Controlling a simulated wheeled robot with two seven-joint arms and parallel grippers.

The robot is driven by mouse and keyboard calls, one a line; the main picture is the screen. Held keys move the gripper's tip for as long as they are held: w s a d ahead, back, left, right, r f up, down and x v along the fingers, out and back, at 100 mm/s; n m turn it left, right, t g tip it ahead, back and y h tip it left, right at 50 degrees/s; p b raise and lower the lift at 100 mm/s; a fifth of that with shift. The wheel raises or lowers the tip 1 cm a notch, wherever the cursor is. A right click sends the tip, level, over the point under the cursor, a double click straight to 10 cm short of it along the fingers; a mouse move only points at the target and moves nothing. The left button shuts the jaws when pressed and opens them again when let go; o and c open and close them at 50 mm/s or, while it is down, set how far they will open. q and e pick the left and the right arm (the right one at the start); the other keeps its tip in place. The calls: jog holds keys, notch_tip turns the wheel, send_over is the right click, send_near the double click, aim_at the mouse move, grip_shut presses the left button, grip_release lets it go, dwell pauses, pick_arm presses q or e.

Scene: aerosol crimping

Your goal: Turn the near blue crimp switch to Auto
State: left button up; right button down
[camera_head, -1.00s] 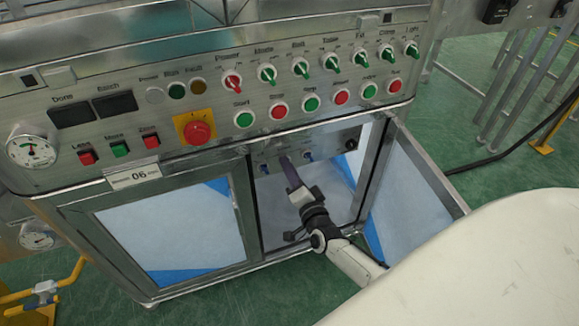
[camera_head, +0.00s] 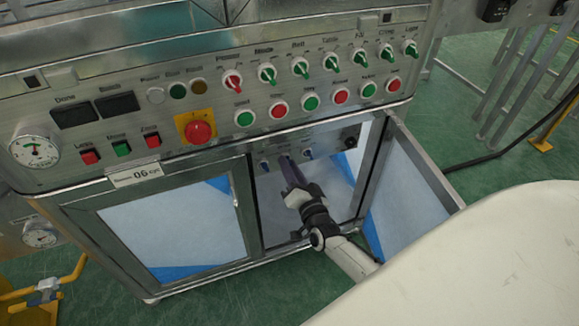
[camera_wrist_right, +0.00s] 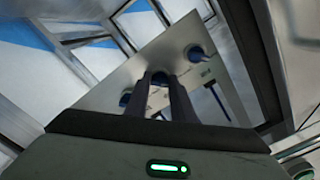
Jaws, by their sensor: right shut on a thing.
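Inside the open right compartment of the machine is a metal panel (camera_wrist_right: 110,84) with three blue switches in a row. My right gripper (camera_head: 287,160) reaches into the compartment. Its dark fingers (camera_wrist_right: 160,82) are shut on the middle blue switch (camera_wrist_right: 160,76), which shows between the tips. The fingers hide most of this switch, and its labels are too small to read. My left gripper is not in view.
Above the compartment is the main control panel (camera_head: 220,112) with several buttons, green knobs and a red emergency stop (camera_head: 199,131). The open door (camera_head: 427,170) stands to the right of the compartment. A closed glazed door (camera_head: 180,232) is to the left.

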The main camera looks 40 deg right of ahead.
jog(key=shift+a, duration=0.1)
jog(key=c, duration=1.5)
grip_release()
jog(key=p+v, duration=0.2)
jog(key=v, duration=0.8)
jog(key=shift+s, duration=0.2)
